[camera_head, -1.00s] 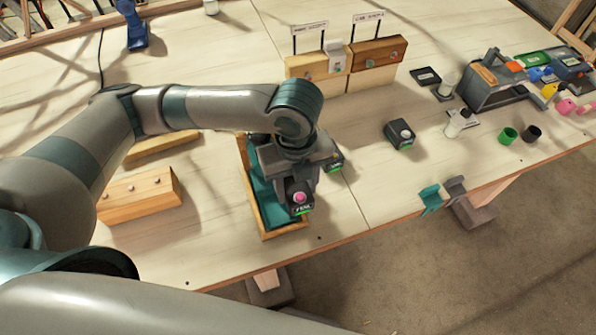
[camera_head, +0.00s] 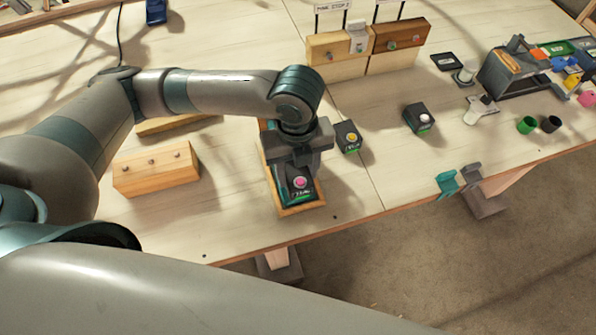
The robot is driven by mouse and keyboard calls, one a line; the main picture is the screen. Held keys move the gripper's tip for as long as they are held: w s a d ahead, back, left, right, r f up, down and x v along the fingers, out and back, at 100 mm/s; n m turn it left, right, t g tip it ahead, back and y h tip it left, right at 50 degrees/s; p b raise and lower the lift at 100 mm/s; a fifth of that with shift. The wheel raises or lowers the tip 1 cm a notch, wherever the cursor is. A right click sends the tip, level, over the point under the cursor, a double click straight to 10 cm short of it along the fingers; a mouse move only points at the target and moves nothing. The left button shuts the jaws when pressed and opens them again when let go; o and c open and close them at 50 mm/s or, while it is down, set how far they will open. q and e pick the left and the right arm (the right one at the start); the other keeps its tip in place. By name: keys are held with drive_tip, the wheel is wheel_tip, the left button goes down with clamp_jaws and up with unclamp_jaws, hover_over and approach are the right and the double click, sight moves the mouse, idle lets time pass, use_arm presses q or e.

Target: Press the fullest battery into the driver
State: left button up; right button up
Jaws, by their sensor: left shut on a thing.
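My left gripper (camera_head: 299,160) is shut on a dark battery with a pink button (camera_head: 300,184) and a green strip on its front. It holds the battery over the front end of a narrow wooden tray (camera_head: 301,209); whether the battery touches the tray is not clear. A dark battery with a yellow button (camera_head: 348,138) stands just right of the tray. Another dark battery with a pale button (camera_head: 419,118) stands farther right. A blue tool (camera_head: 156,12), possibly the driver, is cut off at the top edge. My right gripper is not in view.
A wooden block with studs (camera_head: 156,167) lies left of the tray. Two labelled wooden blocks (camera_head: 337,48) stand behind. A grey tool carrier (camera_head: 512,75) and small coloured parts fill the right. Teal and grey clips (camera_head: 459,182) sit at the table's front edge.

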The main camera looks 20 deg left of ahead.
use_arm(q)
drive_tip(key=shift+w+a+f+b, duration=0.2)
drive_tip(key=shift+w+f+b, duration=0.1)
drive_tip(key=shift+f+b, duration=0.25)
drive_tip(key=shift+w+a+f+b, duration=0.15)
drive_tip(key=shift+w+f+b, duration=0.1)
drive_tip(key=shift+f+b, duration=0.3)
drive_tip(key=shift+w+a+f+b, duration=0.3)
drive_tip(key=shift+w+f+b, duration=0.25)
drive_tip(key=shift+b, duration=0.4)
drive_tip(key=shift+s+f, duration=0.1)
drive_tip(key=shift+f, duration=0.25)
drive_tip(key=shift+f, duration=0.35)
drive_tip(key=shift+f, duration=0.25)
drive_tip(key=shift+f, duration=0.5)
